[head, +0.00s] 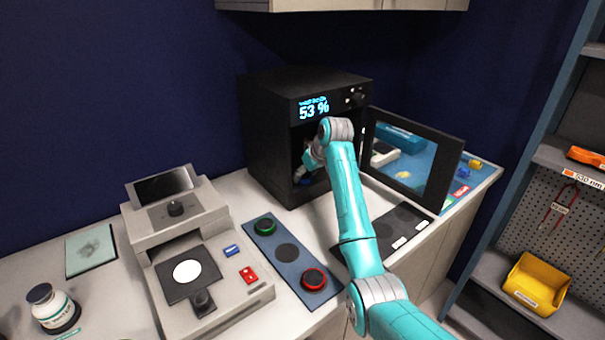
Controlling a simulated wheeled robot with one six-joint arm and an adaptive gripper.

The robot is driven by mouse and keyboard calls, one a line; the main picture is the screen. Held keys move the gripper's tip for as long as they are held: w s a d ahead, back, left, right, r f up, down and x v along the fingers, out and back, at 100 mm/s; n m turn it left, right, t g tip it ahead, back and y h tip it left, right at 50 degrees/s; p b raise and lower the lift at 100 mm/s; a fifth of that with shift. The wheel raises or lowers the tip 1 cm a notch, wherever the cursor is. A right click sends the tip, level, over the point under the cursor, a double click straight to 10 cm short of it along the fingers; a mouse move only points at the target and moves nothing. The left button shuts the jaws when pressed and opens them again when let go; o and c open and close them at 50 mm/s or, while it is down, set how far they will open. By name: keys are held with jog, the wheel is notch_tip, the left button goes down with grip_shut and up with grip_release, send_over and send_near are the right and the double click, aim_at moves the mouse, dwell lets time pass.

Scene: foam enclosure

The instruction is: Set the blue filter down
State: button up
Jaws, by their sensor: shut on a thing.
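My arm reaches into the open black cabinet (270,140), whose display reads 53 %. My gripper (303,174) is just inside the cabinet's opening, small and partly hidden by my wrist. It is shut on the blue filter (301,181), of which only a bit of blue shows low at the opening. I cannot tell whether the filter touches the cabinet floor. A blue-grey tray (266,232) on the counter holds a green-ringed filter (265,226) at its far end and a red-ringed filter (314,279) at its near end. The dark round spot between them is empty.
The cabinet's door (413,160) stands open to the right. A grey instrument (190,255) stands left of the tray, with small blue and red blocks on it. A dark mat (400,226) lies below the door. A white jar (53,308) stands at the far left.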

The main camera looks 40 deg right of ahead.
jog(key=shift+f, duration=0.15)
jog(key=o, duration=1.2)
jog(key=shift+c, duration=0.2)
jog(key=shift+s+r, duration=0.15)
jog(key=shift+r, duration=0.3)
jog(key=v, duration=1.1)
jog(key=shift+s+r, duration=0.1)
jog(key=shift+s, duration=0.05)
